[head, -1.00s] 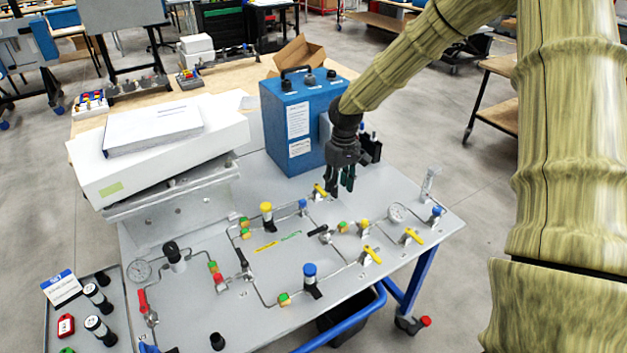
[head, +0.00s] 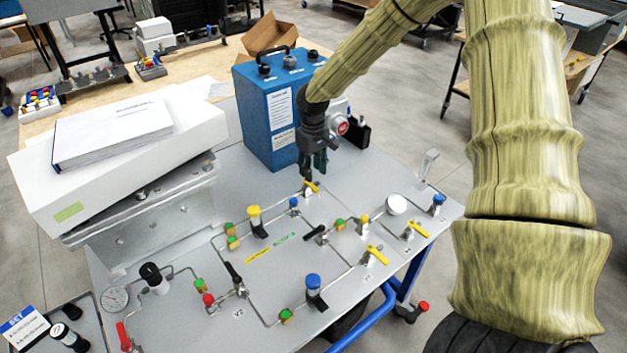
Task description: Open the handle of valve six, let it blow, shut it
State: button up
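A sloped grey panel (head: 180,320) carries tubing, gauges and several small valves. A yellow-handled valve (head: 312,187) sits near the panel's back edge. My gripper (head: 313,172) points down just above and behind this handle, its two dark fingers slightly apart with nothing visible between them. I cannot tell whether a fingertip touches the handle. Other yellow handles are at the right, one nearer (head: 377,255) and one farther right (head: 418,230). Black handles are at the middle (head: 315,232) and left (head: 234,274).
A blue box (head: 262,115) stands close behind and left of my gripper. A white case (head: 120,170) with a binder lies at the back left. Blue-topped (head: 313,282) and yellow-topped (head: 254,212) knobs rise from the panel. A round gauge (head: 396,205) is at the right.

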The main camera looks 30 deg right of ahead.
aim_at(314, 187)
jog(key=f, duration=0.2)
jog(key=f+p, duration=0.1)
jog(key=shift+s+d+f, duration=0.15)
jog(key=shift+s+f, duration=0.15)
jog(key=shift+w+f, duration=0.2)
jog(key=shift+f, duration=0.6)
jog(key=shift+s+f, duration=0.1)
jog(key=shift+f, duration=0.15)
grip_shut()
